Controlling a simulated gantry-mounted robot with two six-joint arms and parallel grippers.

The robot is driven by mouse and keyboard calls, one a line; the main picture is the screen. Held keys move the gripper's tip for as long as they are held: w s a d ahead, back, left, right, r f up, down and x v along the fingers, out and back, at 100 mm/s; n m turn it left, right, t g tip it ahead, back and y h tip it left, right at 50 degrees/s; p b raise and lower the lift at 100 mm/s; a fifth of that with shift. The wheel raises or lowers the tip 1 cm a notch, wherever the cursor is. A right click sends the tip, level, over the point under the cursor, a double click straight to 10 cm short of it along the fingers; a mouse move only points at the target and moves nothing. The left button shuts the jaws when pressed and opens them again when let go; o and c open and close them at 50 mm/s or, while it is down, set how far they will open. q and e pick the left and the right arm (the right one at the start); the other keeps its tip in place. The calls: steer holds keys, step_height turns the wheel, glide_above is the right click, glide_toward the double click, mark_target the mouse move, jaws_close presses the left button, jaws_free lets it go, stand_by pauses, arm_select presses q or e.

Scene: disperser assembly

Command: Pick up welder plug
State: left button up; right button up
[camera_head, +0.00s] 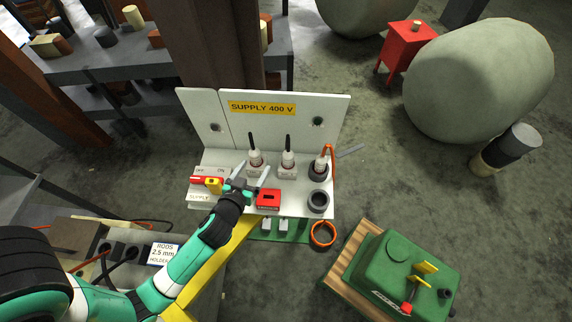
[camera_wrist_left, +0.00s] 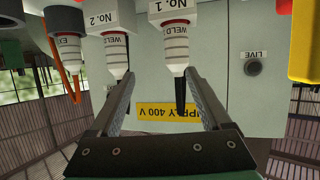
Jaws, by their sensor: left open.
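Three white plugs with grey bands stand on the white supply panel. The left one is weld plug No. 1 (camera_head: 255,160), with a black tip; it also shows in the left wrist view (camera_wrist_left: 173,42). Beside it is weld plug No. 2 (camera_head: 288,159), seen in the left wrist view (camera_wrist_left: 113,50) partly behind a finger. The third plug (camera_head: 319,166) has an orange cable. My left gripper (camera_head: 253,169) is open and empty just in front of plug No. 1. In the left wrist view its fingers (camera_wrist_left: 159,76) are spread, with plug No. 1 near the right finger.
A red and yellow supply switch (camera_head: 208,183) sits left of my gripper, and a red block (camera_head: 268,198) sits to its right. The upright panel (camera_head: 290,118) reads "SUPPLY 400 V". A green machine (camera_head: 405,275) stands at the lower right.

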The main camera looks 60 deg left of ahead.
mark_target(255, 161)
arm_select(q)
steer(key=shift+g, duration=0.3)
steer(key=w+a+f, duration=0.1)
steer(key=a+f, duration=0.2)
steer(key=w+a+f, duration=0.1)
steer(key=shift+w+a+f, duration=0.2)
steer(key=shift+w+a, duration=0.15)
steer(key=x, duration=0.5)
steer(key=shift+a+r, duration=0.3)
steer(key=shift+a, duration=0.15)
steer(key=shift+c, duration=0.3)
jaws_close()
